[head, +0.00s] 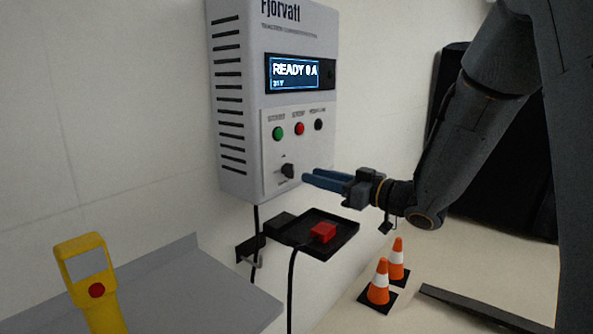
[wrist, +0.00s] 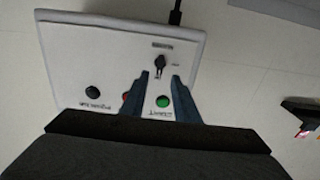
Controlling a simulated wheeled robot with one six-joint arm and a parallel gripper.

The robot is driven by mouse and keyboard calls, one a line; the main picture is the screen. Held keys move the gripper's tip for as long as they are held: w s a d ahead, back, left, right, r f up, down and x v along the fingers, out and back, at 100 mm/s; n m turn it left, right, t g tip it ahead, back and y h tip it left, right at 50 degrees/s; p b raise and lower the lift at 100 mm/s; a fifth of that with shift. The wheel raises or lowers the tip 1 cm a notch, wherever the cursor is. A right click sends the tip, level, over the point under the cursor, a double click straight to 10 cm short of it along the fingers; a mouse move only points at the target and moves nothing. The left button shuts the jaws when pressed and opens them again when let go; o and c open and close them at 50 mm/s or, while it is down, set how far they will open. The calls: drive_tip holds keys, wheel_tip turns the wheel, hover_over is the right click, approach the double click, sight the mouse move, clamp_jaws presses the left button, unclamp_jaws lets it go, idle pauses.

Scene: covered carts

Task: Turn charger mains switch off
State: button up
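The charger (head: 230,100) is a pale grey wall box with a lit display reading "READY 0 A". Its mains switch is a small black rotary knob (head: 288,171) low on the front panel. It also shows in the wrist view (wrist: 160,62), where its small labels are too blurred to read. My gripper (head: 305,180) points at the panel from the right, with its blue fingertips just short of the knob. In the wrist view my gripper (wrist: 159,76) is open, with a gap between the fingers, and the knob lies just beyond that gap. Nothing is held.
A green button (head: 278,133), a red button (head: 299,129) and a black button (head: 318,124) sit above the knob. Below is a black tray (head: 340,232) with a red block (head: 323,232). A yellow handheld device (head: 84,265) stands left. Traffic cones (head: 380,285) are on the floor.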

sight(293, 170)
drive_tip(key=p+x, duration=0.1)
drive_tip(key=x, duration=0.6)
drive_tip(key=shift+w+a, duration=0.1)
drive_tip(key=shift+a, duration=0.05)
clamp_jaws()
